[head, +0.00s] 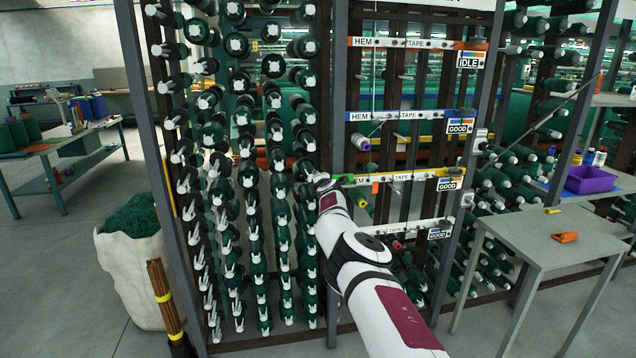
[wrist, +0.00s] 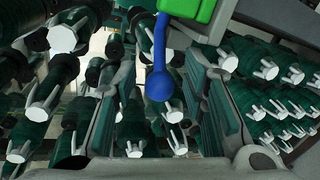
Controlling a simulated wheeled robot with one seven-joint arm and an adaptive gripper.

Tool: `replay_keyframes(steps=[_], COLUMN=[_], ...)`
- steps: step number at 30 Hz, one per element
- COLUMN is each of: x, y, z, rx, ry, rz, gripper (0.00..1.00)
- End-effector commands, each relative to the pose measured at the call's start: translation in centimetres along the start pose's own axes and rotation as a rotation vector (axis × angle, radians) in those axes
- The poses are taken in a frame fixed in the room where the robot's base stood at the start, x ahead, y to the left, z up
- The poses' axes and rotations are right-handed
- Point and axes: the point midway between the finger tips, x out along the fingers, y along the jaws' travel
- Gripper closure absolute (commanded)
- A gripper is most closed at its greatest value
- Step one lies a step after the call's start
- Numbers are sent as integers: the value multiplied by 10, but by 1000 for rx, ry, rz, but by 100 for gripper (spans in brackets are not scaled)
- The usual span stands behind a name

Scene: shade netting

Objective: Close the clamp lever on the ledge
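A green clamp (head: 343,179) sits at the left end of the yellow HEM TAPE ledge (head: 375,179), in the middle of the rack. In the wrist view the green clamp body (wrist: 187,8) is at the top edge. Its blue lever (wrist: 159,45) hangs down from it and ends in a round blue knob (wrist: 159,83). My gripper (head: 318,180) is at the clamp, partly hidden by my arm. In the wrist view my gripper (wrist: 158,92) is open, one finger left and one right of the knob, with gaps on both sides.
Spools on pegs (head: 237,45) fill the rack left of the ledge and lie close behind my fingers. Other ledges are above and below, including a blue-ended one (head: 405,115).

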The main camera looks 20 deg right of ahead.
Motion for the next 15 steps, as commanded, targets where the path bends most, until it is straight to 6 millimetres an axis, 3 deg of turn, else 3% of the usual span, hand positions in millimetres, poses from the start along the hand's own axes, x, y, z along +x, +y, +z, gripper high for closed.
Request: replay_keyframes(steps=[8,15], x=[-3,-14], y=[11,55], z=[4,14], rx=[1,1], ry=[-2,-4], rz=[2,10], gripper=[61,61])
